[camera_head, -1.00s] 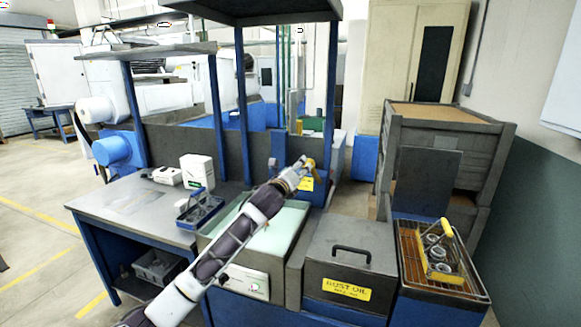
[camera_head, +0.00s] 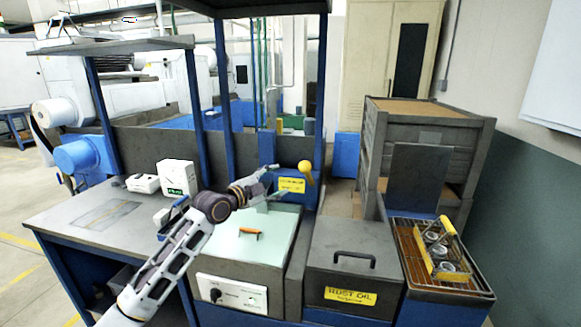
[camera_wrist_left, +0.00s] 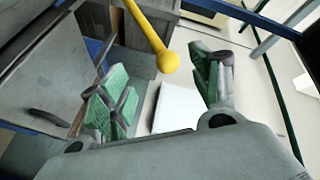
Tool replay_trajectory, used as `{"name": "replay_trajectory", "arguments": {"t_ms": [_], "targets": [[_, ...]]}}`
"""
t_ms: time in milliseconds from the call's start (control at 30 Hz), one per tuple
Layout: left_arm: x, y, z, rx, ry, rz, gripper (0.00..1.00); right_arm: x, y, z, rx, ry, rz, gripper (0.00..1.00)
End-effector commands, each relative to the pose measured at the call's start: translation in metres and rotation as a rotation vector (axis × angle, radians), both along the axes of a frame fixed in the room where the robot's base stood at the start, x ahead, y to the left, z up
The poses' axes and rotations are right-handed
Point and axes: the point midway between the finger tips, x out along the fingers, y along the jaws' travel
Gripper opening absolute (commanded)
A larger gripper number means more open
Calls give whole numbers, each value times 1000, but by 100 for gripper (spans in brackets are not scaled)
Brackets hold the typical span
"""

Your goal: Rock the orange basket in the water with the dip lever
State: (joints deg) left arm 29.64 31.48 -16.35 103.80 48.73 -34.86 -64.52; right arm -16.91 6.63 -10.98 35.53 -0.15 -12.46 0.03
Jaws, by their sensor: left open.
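The dip lever shows as a yellow ball knob on a yellow rod (camera_head: 306,168), behind the tank of pale green water (camera_head: 282,222). In the left wrist view the knob (camera_wrist_left: 167,62) appears between the fingers but beyond them, apart from both. My left gripper (camera_head: 270,184) is open and empty, just left of the knob. Its green-padded fingers are spread in the left wrist view (camera_wrist_left: 163,85). A small orange bar (camera_head: 250,233) shows at the tank's pale surface; whether it belongs to the orange basket I cannot tell. My right gripper is not in view.
A lidded rust oil box (camera_head: 350,258) stands right of the tank. Beyond it a wire basket with a yellow handle (camera_head: 436,250) holds metal rings. Blue posts (camera_head: 232,95) rise behind the tank. White boxes (camera_head: 177,178) stand on the left bench.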

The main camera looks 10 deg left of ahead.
Motion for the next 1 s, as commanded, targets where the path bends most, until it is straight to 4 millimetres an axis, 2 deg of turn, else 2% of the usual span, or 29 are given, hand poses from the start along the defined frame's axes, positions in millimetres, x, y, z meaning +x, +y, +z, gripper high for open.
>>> {"name": "replay_trajectory", "arguments": {"t_ms": [300,500,700,1000], "targets": [[-10,-19,10,-443,213,-77,63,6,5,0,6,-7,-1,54],[-11,-20,14,-620,307,-78,63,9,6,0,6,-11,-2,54],[-11,-19,14,-702,356,-73,63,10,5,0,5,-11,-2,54],[-11,-19,14,-711,362,-73,63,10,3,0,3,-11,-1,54]]}}
